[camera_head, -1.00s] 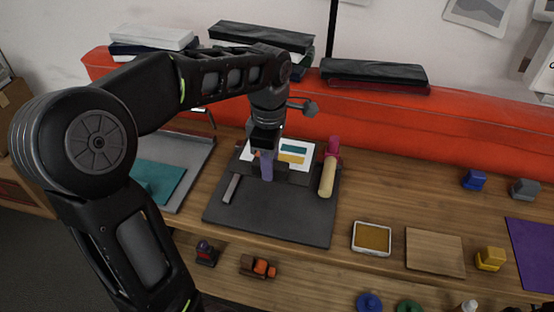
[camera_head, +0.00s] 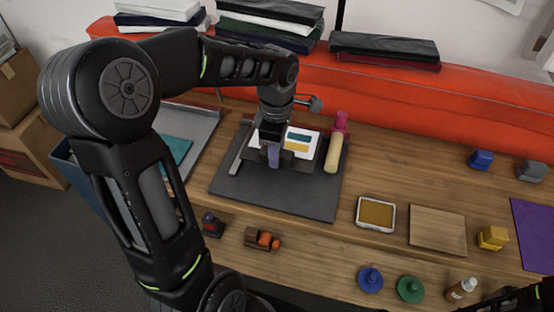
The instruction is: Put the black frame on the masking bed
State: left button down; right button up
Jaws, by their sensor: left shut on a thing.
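My left gripper (camera_head: 272,141) reaches down over the dark grey board (camera_head: 285,202) and is shut on a dark piece with a purple upright part (camera_head: 274,157). This dark piece looks like the black frame (camera_head: 300,164), whose near edge shows in front of a white card (camera_head: 305,144) with teal and yellow bars. The gripper hides much of the frame and part of the card. I cannot tell whether the frame touches the board. The board appears to be the masking bed. A dark part of my right arm, perhaps its gripper (camera_head: 520,298), shows at the bottom right corner.
A cream roller with a pink end (camera_head: 334,153) lies at the board's right edge, a grey bar (camera_head: 241,148) at its left. A grey tray (camera_head: 205,130) stands left. An ochre pad (camera_head: 376,213) and wooden plate (camera_head: 437,230) lie right. An orange-red bolster (camera_head: 430,105) runs behind.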

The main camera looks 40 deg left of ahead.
pick_arm(q)
jog(key=shift+f, duration=1.85)
jog(key=shift+f, duration=0.2)
jog(key=c, duration=1.1)
grip_release()
jog(key=shift+r, duration=0.15)
notch_tip(320, 180, up, 12)
jog(key=shift+r, duration=0.1)
